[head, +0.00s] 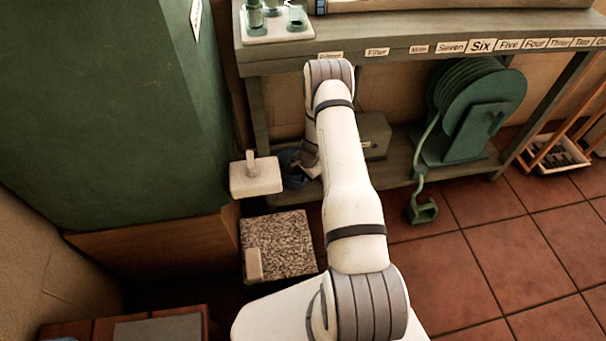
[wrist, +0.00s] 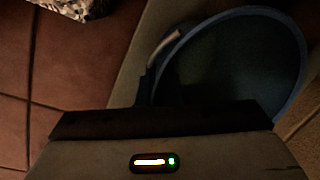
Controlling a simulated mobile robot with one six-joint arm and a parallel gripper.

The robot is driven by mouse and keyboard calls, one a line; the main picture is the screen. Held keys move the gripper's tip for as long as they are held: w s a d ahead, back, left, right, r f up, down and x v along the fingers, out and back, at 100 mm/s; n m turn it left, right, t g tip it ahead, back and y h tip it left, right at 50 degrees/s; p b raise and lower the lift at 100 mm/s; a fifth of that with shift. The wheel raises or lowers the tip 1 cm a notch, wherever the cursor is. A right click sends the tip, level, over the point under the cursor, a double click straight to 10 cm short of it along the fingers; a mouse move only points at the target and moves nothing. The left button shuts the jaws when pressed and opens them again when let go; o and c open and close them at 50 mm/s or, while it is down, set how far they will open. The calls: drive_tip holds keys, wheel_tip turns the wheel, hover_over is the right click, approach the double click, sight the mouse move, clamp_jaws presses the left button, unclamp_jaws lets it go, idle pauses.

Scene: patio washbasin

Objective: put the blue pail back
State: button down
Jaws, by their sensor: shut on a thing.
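The blue pail (wrist: 232,62) is in the wrist view at the upper right. Its round blue rim faces the camera, its inside is dark, and a greyish curved handle shows at its left edge. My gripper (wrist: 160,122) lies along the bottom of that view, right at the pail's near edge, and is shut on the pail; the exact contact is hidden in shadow. In the head view a small dark blue part of the pail (head: 291,168) shows left of my wrist, at the lower shelf. My arm hides the rest, and my fingertips are not clear there.
A pale block with an upright knob (head: 255,177) stands just left of the pail. A speckled slab (head: 279,246) lies in front. The bench's lower shelf (head: 402,171) carries a grey box (head: 374,135) and a green hose reel (head: 468,110).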

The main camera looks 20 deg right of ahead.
drive_tip(key=shift+f, duration=0.95)
drive_tip(key=shift+f+b, duration=0.15)
drive_tip(key=shift+b, duration=0.2)
drive_tip(key=c, duration=1.6)
unclamp_jaws()
wheel_tip(320, 180, up, 12)
drive_tip(key=s+d+p, duration=0.1)
drive_tip(key=p, duration=0.3)
drive_tip(key=shift+s+d+p, duration=0.3)
drive_tip(key=shift+d, duration=0.05)
